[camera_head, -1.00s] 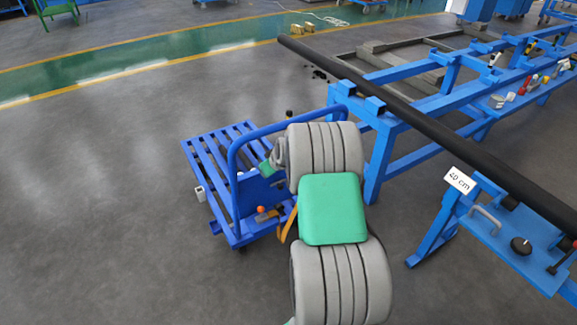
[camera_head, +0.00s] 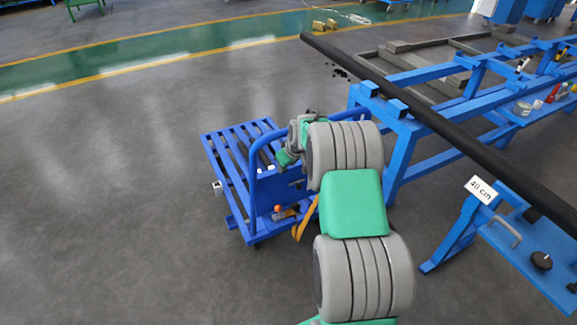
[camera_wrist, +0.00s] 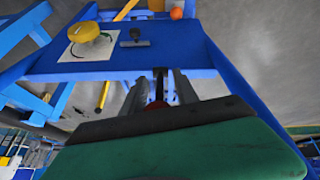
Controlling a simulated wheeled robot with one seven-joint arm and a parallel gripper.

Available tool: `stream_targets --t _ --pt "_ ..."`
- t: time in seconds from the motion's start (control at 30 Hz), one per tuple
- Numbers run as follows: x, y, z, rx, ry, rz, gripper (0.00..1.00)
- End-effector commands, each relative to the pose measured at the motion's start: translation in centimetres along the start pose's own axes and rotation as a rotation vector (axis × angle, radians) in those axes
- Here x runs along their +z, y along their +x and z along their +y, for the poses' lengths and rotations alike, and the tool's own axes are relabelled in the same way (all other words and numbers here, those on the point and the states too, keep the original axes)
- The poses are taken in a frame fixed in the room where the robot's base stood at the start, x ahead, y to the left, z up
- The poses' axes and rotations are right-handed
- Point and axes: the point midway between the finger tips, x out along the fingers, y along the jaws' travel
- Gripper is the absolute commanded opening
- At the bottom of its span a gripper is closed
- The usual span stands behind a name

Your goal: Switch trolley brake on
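The blue trolley (camera_head: 225,165) stands on the floor left of the bench, with a slatted deck and a tubular push handle (camera_head: 254,180). An orange ball (camera_head: 278,208) shows low at its handle end; it is also in the wrist view (camera_wrist: 177,13), at the top edge. The wrist view shows a blue panel (camera_wrist: 130,66) with a yellow round knob (camera_wrist: 90,32) on a white plate with dark curved marks, and a small dark fitting (camera_wrist: 134,38) beside it. My gripper (camera_wrist: 161,76) has its grey fingers apart in front of the panel's edge, with nothing clearly held. My arm hides part of the trolley.
A blue bench frame (camera_head: 400,150) carrying a long black pipe (camera_head: 440,120) stands close on the right. The grey floor (camera_head: 100,200) on the left is clear.

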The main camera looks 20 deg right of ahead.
Motion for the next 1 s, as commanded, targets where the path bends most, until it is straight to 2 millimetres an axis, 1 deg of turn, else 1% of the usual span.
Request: stream_targets --t 0.03,0.13,0.37,0.47,0.5,0.57,0.8,0.9,1.0 --pt "0.1 0.0 0.0 0.0 0.001 -0.002 0.41" --pt "0.2 0.1 0.1 0.0 0.003 -0.003 0.48" --pt "0.3 0.0 0.1 -0.001 0.003 -0.005 0.48" --pt "0.2 -0.6 0.1 0.001 0.002 -0.002 0.48" --pt "0.1 -1.1 0.1 0.001 0.002 -0.001 0.48" --pt "1.1 -1.6 -0.2 0.0 0.003 -0.004 0.48" --pt "6.7 -4.5 -1.4 0.001 0.005 -0.004 0.48" --pt "8.6 -5.5 -1.9 0.001 0.004 -0.004 0.48" --pt "9.9 -6.2 -2.3 -0.001 0.003 -0.004 0.48"
